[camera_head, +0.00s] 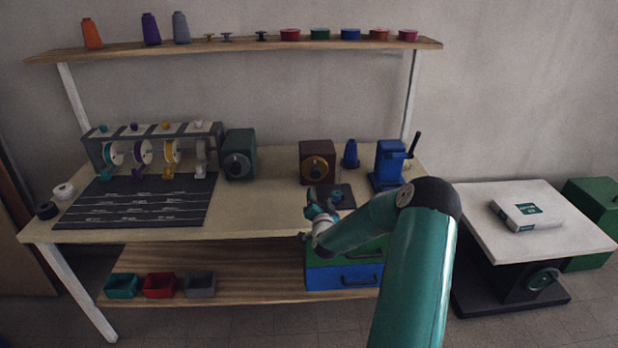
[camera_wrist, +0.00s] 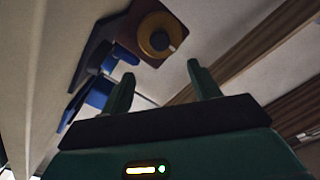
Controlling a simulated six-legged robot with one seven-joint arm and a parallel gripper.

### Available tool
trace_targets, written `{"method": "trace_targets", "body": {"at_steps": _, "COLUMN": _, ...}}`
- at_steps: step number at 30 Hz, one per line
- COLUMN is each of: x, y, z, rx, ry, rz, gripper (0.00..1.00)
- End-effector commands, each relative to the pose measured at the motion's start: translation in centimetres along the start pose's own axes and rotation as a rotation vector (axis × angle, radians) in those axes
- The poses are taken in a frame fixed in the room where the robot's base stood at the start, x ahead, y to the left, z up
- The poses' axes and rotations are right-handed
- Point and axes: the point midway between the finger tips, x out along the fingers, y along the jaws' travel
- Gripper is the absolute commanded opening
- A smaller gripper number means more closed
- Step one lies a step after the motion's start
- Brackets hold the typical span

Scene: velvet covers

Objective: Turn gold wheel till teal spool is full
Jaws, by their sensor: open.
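A gold wheel (camera_head: 316,169) is on the front of a brown box (camera_head: 318,147) on the table. It also shows in the wrist view (camera_wrist: 157,38), beyond my fingers, with a pale mark on its face. My gripper (camera_head: 321,208) is low in front of the brown box, apart from the wheel. In the wrist view my gripper (camera_wrist: 162,82) has its two fingers spread with nothing between them. A teal-and-white reel (camera_head: 113,154) is in the left rack. I cannot tell how full either is.
A blue cranked device (camera_head: 389,163) and a blue cone (camera_head: 350,154) stand right of the brown box. A green box with a dial (camera_head: 239,154) stands left. The dark marked mat (camera_head: 140,202) covers the table's left. Bare tabletop (camera_head: 258,207) lies between mat and gripper.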

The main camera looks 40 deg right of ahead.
Motion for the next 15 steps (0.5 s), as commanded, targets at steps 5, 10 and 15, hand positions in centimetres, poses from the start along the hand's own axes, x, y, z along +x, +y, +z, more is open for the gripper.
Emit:
{"method": "trace_targets", "body": {"at_steps": 5, "x": 2.5, "y": 0.2, "z": -0.1, "rx": 0.001, "ry": 0.002, "rz": 0.002, "gripper": 0.61}}
{"method": "trace_targets", "body": {"at_steps": 10, "x": 5.7, "y": 0.2, "z": -0.1, "rx": 0.001, "ry": 0.002, "rz": 0.002, "gripper": 0.61}}
{"method": "trace_targets", "body": {"at_steps": 15, "x": 8.8, "y": 0.0, "z": 0.0, "rx": 0.001, "ry": 0.001, "rz": 0.001, "gripper": 0.61}}
